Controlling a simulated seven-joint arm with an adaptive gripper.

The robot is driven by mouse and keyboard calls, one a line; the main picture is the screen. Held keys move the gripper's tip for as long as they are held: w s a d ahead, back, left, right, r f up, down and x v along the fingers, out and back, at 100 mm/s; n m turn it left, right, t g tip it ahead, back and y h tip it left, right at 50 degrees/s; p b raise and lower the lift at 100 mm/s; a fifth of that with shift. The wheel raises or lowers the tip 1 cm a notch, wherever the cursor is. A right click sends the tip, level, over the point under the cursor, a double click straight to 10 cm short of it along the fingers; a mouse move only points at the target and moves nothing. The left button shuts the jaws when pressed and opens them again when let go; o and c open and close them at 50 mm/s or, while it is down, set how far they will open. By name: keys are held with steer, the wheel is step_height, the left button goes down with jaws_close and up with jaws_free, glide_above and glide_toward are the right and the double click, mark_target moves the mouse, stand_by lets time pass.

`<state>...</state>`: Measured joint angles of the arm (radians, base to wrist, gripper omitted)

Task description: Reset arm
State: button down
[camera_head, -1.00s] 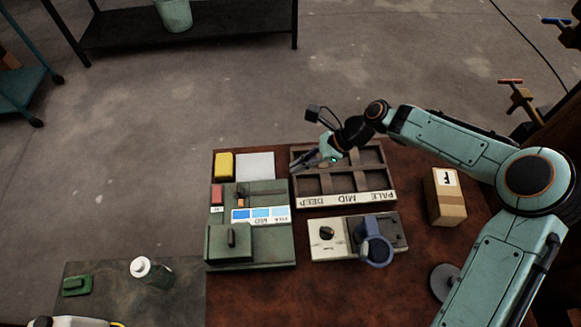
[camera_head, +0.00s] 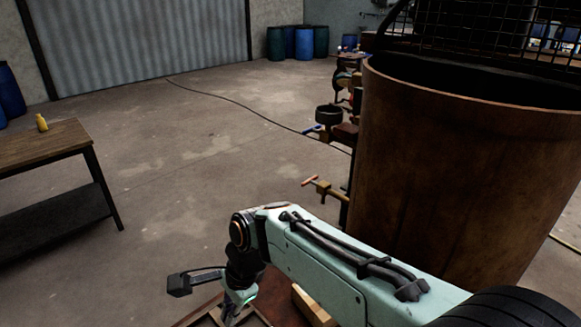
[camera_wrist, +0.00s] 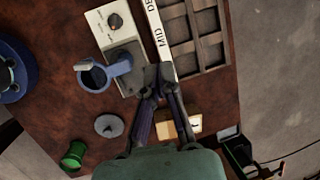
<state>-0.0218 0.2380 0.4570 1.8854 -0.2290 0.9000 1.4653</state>
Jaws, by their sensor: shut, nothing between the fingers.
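My gripper (camera_wrist: 157,76) is shut and empty in the wrist view. Its fingers lie over the cream stirrer unit with a black knob (camera_wrist: 113,22), beside the label strip of the compartment tray (camera_wrist: 196,33). I cannot tell how high above they are. In the head view my gripper (camera_head: 230,316) is low, near the bottom edge, over the tray, of which only a corner shows. My arm reaches in from the lower right. A blue mug (camera_wrist: 94,77) stands by the stirrer unit, left of the fingers. The tray compartments in view look empty.
A cardboard box (camera_wrist: 178,129), a grey disc (camera_wrist: 108,126), a green object (camera_wrist: 74,154) and a blue round object (camera_wrist: 14,76) are around my gripper. A large rusty vat (camera_head: 465,185) stands right, behind my arm. A wooden table (camera_head: 42,144) is far left; open floor lies between.

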steer(key=s+d+r+n+t+h, duration=0.1)
steer(key=s+d+r, duration=0.15)
steer(key=d, duration=0.35)
steer(key=s+d+r+n+t+h, duration=0.1)
steer(key=s+d+r, duration=0.1)
steer(key=s+d, duration=0.3)
steer(key=s+d+f+n+g, duration=0.2)
steer(key=s+d+f+n, duration=0.2)
steer(key=s+d+n, duration=0.3)
steer(key=s+n, duration=0.1)
steer(key=s, duration=0.2)
steer(key=shift+s+d+f+n, duration=0.15)
steer(key=shift+s+d+n, duration=0.05)
steer(key=shift+d+n, duration=0.1)
